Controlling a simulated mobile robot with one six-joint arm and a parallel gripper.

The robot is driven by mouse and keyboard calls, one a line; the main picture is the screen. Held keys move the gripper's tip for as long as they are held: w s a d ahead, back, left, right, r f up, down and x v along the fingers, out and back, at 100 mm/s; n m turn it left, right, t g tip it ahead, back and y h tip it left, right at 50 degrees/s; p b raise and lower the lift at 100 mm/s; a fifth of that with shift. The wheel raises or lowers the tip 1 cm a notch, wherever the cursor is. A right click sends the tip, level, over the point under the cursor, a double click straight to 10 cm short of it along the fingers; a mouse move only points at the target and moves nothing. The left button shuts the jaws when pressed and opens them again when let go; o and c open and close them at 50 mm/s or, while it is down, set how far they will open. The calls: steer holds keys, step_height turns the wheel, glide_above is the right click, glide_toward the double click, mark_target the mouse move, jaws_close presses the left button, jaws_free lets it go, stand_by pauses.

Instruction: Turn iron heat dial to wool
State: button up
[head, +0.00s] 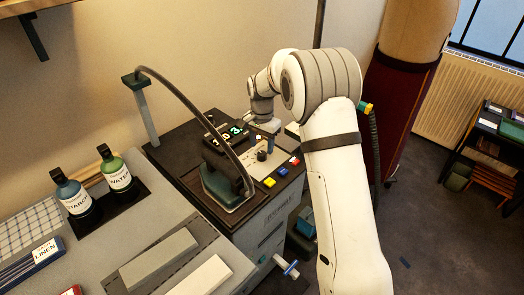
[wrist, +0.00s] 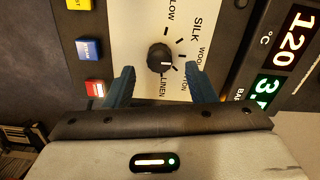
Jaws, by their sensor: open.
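The black round heat dial (wrist: 160,57) sits on a pale panel (wrist: 141,20) printed LOW, SILK, WOOL, COTTON and LINEN. A small white mark shows on the dial's lower right, toward the cotton and linen side; its exact setting is hard to tell. In the head view the dial (head: 262,155) is just below my gripper (head: 268,145). In the wrist view my gripper (wrist: 160,70) is open, with its blue fingers on either side of the dial, and I see no contact. The iron (head: 222,187) rests left of the panel.
Yellow, blue and red buttons (wrist: 88,48) line the panel's edge. Displays (wrist: 287,42) reading 120 °C and a partly hidden pressure stand on its other side. A hose (head: 205,105) arches over the iron. Bottles (head: 118,176) and an ironing surface lie left.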

mark_target(262, 153)
step_height(262, 153, up, 4)
steer(key=shift+r, duration=0.1)
steer(key=shift+d, duration=0.1)
stand_by(0.6)
